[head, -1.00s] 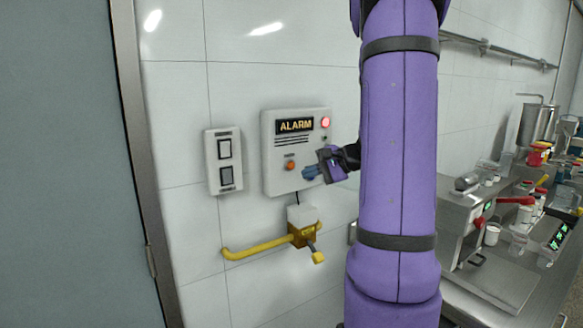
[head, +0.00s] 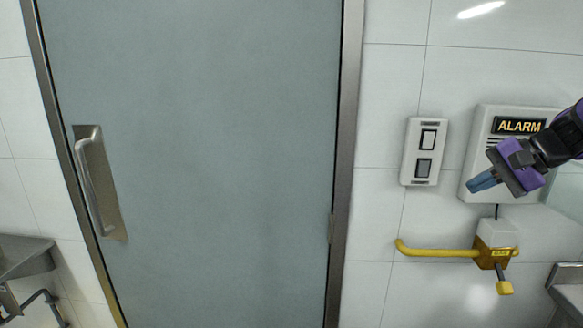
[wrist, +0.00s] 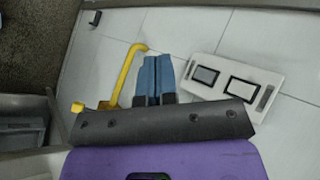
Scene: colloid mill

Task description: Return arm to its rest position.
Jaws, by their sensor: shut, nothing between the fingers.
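My gripper (head: 484,181) is at the right of the head view, in front of the alarm box (head: 519,125). Its blue fingers are together and empty, pointing left and slightly down. My gripper and forearm hide much of the box's lower front. In the wrist view the closed blue fingers (wrist: 153,78) point towards the white wall. My arm enters the head view from the right edge.
A white two-switch panel (head: 424,152) is on the wall left of the alarm box. A yellow pipe (head: 437,252) with a valve sticks out below. A grey door (head: 200,160) with a metal handle (head: 94,185) fills the middle left. A metal sink edge (head: 24,258) shows at left.

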